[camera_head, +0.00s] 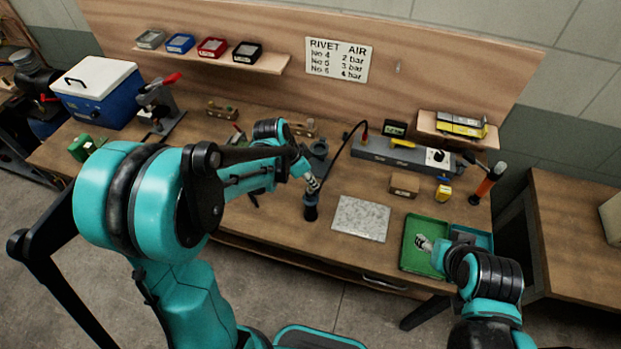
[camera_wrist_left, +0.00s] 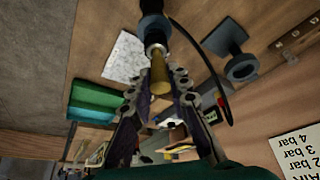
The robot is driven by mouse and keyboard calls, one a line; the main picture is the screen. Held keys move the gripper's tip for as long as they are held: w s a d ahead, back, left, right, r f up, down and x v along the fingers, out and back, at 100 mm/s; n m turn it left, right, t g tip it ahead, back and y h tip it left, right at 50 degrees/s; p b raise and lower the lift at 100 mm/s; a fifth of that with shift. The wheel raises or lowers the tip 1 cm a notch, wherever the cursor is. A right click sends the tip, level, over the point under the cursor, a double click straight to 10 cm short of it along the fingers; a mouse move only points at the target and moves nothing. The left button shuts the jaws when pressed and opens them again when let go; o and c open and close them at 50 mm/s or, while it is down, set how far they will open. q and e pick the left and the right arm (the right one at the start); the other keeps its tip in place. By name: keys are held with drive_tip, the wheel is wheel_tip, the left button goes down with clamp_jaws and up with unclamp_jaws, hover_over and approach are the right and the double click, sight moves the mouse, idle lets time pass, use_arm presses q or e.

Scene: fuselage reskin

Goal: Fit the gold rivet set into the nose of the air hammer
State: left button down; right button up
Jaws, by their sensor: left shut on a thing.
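The gold rivet set (camera_wrist_left: 159,76) is between the fingers of my left gripper (camera_wrist_left: 160,92) in the left wrist view, and the gripper is shut on it. Its far end meets the silver nose (camera_wrist_left: 155,38) of the air hammer (camera_wrist_left: 151,8); I cannot tell whether it is inside the nose or only touching. In the head view the dark air hammer (camera_head: 311,209) stands at the bench front, with my left gripper (camera_head: 313,184) right above it. My right gripper (camera_head: 424,243) is over the green tray (camera_head: 414,262); its fingers are too small to read.
A black hose (camera_head: 343,152) arches behind the air hammer. A speckled plate (camera_head: 361,218) lies to its right, and a dark grey stand (camera_wrist_left: 236,52) is close by. Bare bench lies around the plate.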

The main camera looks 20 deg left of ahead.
use_arm(q)
drive_tip(key=shift+f+b, duration=0.65)
drive_tip(key=shift+f, duration=0.15)
drive_tip(key=c, duration=1.3)
unclamp_jaws()
drive_tip(key=shift+c, duration=0.2)
drive_tip(key=shift+r, duration=0.1)
drive_tip(key=p+v, duration=0.3)
drive_tip(key=v, duration=0.2)
drive_tip(key=s+f+n+t+y+b, duration=0.1)
drive_tip(key=s+f+n+t+b, duration=0.1)
drive_tip(key=s+f+n+b, duration=0.2)
drive_tip(key=s+a+f+n+t+y+b, duration=0.1)
drive_tip(key=s+f+n+b, duration=0.3)
drive_tip(key=s+b, duration=0.7)
drive_tip(key=shift+s+n+t+y+b, duration=0.25)
drive_tip(key=shift+n+t+y+b, duration=0.25)
drive_tip(key=shift+n+y+b, duration=0.3)
